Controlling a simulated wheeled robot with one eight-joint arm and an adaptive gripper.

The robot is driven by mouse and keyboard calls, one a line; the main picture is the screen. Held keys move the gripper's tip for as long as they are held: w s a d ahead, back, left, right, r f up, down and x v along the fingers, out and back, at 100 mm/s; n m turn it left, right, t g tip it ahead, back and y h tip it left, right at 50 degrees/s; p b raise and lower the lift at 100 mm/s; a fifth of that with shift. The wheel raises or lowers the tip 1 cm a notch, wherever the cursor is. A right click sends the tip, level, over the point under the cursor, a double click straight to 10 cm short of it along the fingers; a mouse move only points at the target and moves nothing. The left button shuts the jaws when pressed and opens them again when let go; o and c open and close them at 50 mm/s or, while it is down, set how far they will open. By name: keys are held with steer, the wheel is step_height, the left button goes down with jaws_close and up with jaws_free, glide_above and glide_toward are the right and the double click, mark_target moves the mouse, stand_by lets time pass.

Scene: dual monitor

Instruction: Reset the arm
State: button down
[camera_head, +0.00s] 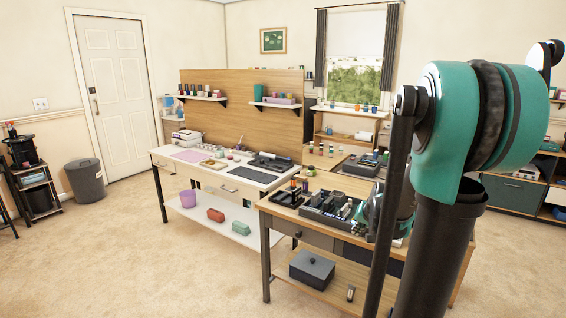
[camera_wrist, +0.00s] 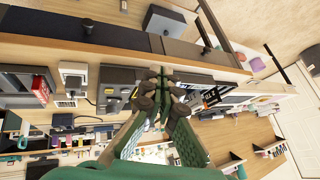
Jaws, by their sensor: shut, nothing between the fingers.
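My arm, teal and black, fills the right side of the head view and stands in front of the wooden workbench (camera_head: 325,180). My gripper shows in the wrist view (camera_wrist: 163,76), its dark fingertips together and nothing between them. It is over or beside the bench with the trays; the exact height I cannot tell. In the head view the fingertips are hidden or too small to make out behind my arm.
A black parts tray (camera_head: 325,208) sits on the near bench, with a grey lidded box (camera_head: 312,268) on its lower shelf. A white-topped desk (camera_head: 170,154) stands to the left. A grey bin (camera_head: 86,180) is by the door.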

steer(key=s+a+f+n+g, duration=0.1)
steer(key=s+a+f, duration=0.1)
steer(key=s, duration=0.5)
steer(key=s+a+f+n+g, duration=0.1)
steer(key=s+a+f+n, duration=0.1)
steer(key=s, duration=0.6)
steer(key=s+a+f+n, duration=0.1)
steer(key=s+a+f, duration=0.1)
steer(key=s, duration=0.6)
steer(key=shift+a+f+n+g+h, duration=0.25)
steer(key=shift+a+n+g+h, duration=0.15)
steer(key=shift+a, duration=0.4)
stand_by(1.8)
